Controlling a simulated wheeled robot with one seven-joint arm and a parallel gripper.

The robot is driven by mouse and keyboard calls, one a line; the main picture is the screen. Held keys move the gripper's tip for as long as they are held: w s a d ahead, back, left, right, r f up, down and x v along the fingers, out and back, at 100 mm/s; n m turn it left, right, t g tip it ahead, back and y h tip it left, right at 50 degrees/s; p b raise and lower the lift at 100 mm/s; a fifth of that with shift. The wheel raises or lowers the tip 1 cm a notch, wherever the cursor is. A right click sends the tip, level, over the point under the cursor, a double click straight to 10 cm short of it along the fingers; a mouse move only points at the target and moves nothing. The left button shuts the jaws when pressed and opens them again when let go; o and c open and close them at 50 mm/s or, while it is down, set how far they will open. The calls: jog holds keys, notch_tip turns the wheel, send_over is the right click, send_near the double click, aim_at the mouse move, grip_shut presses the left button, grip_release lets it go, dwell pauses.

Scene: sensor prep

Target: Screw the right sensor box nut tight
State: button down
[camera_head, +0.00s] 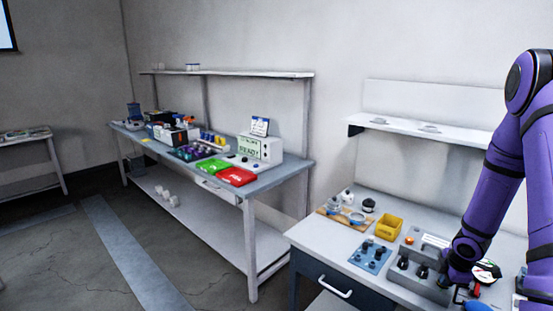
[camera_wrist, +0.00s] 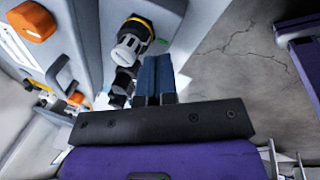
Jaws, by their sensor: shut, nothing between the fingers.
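The grey sensor box (camera_head: 421,283) stands on the near right workbench, with dark round fittings (camera_head: 421,271) on it. My purple arm reaches down at its right end; the fingertips are hard to make out in the head view. In the wrist view, my gripper (camera_wrist: 155,62) is shut and empty, its two blue fingers side by side. A fitting with a pale ribbed nut and a black part (camera_wrist: 129,45) sticks out of the box just left of my fingertips. A second dark fitting (camera_wrist: 122,84) is behind it, partly hidden. I cannot tell which is the right nut or how tight it is.
On the same bench (camera_head: 310,235) are a yellow bin (camera_head: 389,227), a blue-grey plate with dark parts (camera_head: 370,254) and a wooden board (camera_head: 335,215). A wall shelf (camera_head: 400,127) hangs above. Another bench with red and green trays (camera_head: 236,176) stands left.

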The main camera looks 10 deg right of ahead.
jog(key=shift+w+v, duration=0.2)
jog(key=shift+v, duration=0.7)
jog(key=shift+w+v, duration=0.2)
jog(key=shift+v, duration=0.7)
jog(key=shift+d+r, duration=0.15)
